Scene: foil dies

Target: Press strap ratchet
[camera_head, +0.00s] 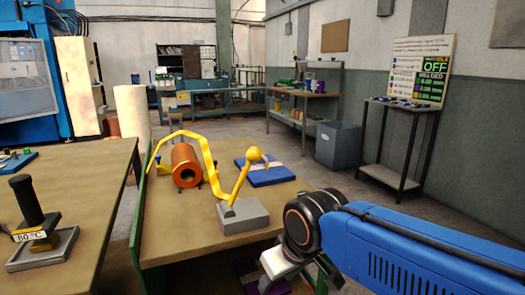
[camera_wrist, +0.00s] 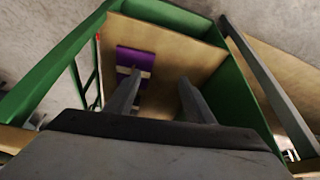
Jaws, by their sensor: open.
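The strap ratchet has a grey base block (camera_head: 243,214) on the wooden bench top (camera_head: 170,240) in the head view. Its yellow lever (camera_head: 240,183) stands tilted up to the right and ends in a rounded yellow knob (camera_head: 253,154). A yellow strap (camera_head: 208,155) rises from the ratchet and arches left over an orange roll (camera_head: 185,165). My gripper (camera_wrist: 158,88) is open and empty in the wrist view, its two grey fingers apart. It points down beside the bench, away from the ratchet.
A blue banded block (camera_head: 265,173) lies behind the ratchet. The wrist view shows a green frame (camera_wrist: 75,60) and a purple banded block (camera_wrist: 135,60) on a lower shelf. A left table (camera_head: 85,170) holds a black-handled tool (camera_head: 28,205).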

